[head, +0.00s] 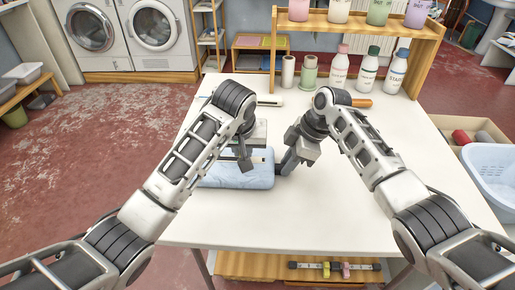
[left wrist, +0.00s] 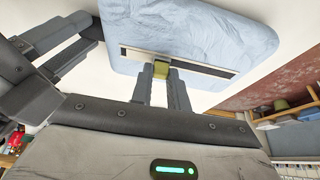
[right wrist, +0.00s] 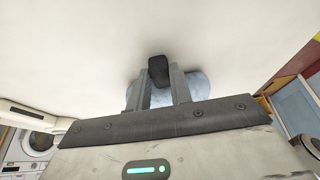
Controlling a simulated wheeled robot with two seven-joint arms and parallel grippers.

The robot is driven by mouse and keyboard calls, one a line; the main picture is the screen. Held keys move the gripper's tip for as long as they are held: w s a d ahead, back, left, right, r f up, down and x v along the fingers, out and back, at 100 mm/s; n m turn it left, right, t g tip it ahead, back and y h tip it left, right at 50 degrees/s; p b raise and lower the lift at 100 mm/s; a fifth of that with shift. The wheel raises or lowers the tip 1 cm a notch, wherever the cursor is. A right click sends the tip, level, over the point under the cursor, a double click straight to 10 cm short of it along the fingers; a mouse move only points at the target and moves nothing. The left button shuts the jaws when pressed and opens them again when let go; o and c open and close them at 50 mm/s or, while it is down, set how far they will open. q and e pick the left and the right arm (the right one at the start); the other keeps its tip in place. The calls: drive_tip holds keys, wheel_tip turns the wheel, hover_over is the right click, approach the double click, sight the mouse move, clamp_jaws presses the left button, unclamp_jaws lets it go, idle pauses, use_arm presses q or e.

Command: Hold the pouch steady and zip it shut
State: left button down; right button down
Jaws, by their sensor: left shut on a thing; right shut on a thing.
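The light blue pouch (head: 236,180) lies flat on the white table, and it also shows in the left wrist view (left wrist: 205,35). A pale zip strip (left wrist: 205,68) with a dark line runs along it. My left gripper (head: 245,165) is above the pouch, its fingers shut on the yellow-green zip pull (left wrist: 161,70), which sits part-way along the strip. My right gripper (head: 288,163) is shut on a dark tab (right wrist: 158,70) at the pouch's right end. My left forearm and gripper hide part of the pouch in the head view.
A wooden shelf (head: 357,28) with bottles (head: 339,70) stands at the table's back. An orange-brown rod (head: 361,103) lies before it. A blue basket (head: 492,172) is at the right. The white table (head: 350,215) is clear in front and to the right of the pouch.

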use_arm(q)
drive_tip(key=a, duration=0.9)
drive_tip(key=shift+s+a, duration=0.1)
drive_tip(key=shift+a, duration=0.3)
use_arm(e)
drive_tip(key=shift+d, duration=0.1)
use_arm(q)
drive_tip(key=c, duration=1.3)
unclamp_jaws()
drive_tip(key=shift+r, duration=0.15)
drive_tip(key=shift+s+d+r, duration=0.1)
drive_tip(key=shift+s+r, duration=0.05)
drive_tip(key=shift+r, duration=0.2)
drive_tip(key=shift+v, duration=5.55)
